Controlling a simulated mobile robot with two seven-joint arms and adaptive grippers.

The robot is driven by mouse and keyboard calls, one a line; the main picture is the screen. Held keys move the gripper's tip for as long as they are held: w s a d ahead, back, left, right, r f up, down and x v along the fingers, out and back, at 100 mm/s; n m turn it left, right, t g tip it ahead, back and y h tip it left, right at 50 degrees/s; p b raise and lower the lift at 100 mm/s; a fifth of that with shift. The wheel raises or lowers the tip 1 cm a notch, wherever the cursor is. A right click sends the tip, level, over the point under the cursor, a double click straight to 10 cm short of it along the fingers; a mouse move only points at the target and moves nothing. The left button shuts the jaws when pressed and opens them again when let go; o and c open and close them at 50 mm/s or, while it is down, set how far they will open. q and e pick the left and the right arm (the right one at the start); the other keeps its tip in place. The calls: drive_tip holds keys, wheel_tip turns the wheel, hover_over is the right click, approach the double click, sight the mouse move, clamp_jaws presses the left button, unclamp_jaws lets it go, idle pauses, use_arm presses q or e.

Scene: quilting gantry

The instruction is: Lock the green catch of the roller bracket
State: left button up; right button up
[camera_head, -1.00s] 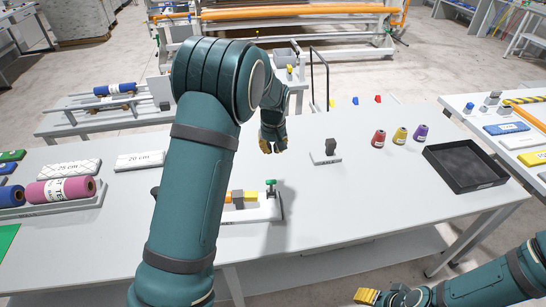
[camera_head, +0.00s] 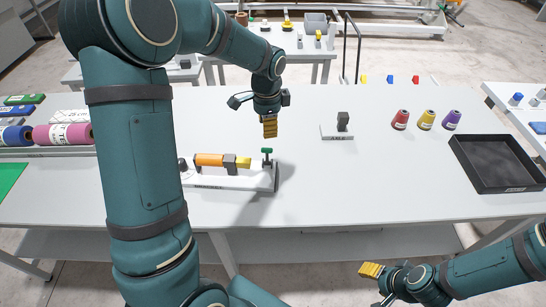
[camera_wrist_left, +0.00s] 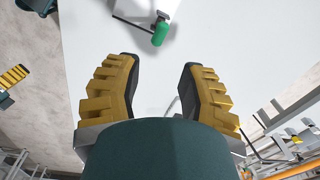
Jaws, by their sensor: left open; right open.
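The roller bracket (camera_head: 232,182) is a white base on the table, with an orange roller (camera_head: 209,160) and a yellow piece lying along it. The green catch (camera_head: 267,152) stands up at its right end; in the left wrist view the green catch (camera_wrist_left: 160,33) shows at the top, beyond the fingertips. My left gripper (camera_head: 270,128) points down above and just behind the catch, apart from it. In the wrist view its yellow-padded fingers (camera_wrist_left: 157,90) are spread with nothing between them. My right gripper (camera_head: 370,270) is low at the front, off the table's front edge, open and empty.
A grey block on a plate (camera_head: 342,122) stands right of the bracket. Red, yellow and purple spools (camera_head: 426,120) and a black tray (camera_head: 500,163) are further right. Pink and blue rolls (camera_head: 62,135) lie at the left. The table between bracket and tray is clear.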

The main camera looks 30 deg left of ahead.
sight(267, 150)
use_arm(q)
drive_tip(key=shift+s+a+f, duration=0.1)
drive_tip(key=shift+s+f, duration=0.05)
drive_tip(key=shift+f, duration=0.35)
drive_tip(key=f, duration=0.6)
drive_tip(key=f+b, duration=0.1)
drive_tip(key=f, duration=0.5)
drive_tip(key=shift+w+a+f, duration=0.2)
drive_tip(key=shift+f, duration=0.15)
clamp_jaws()
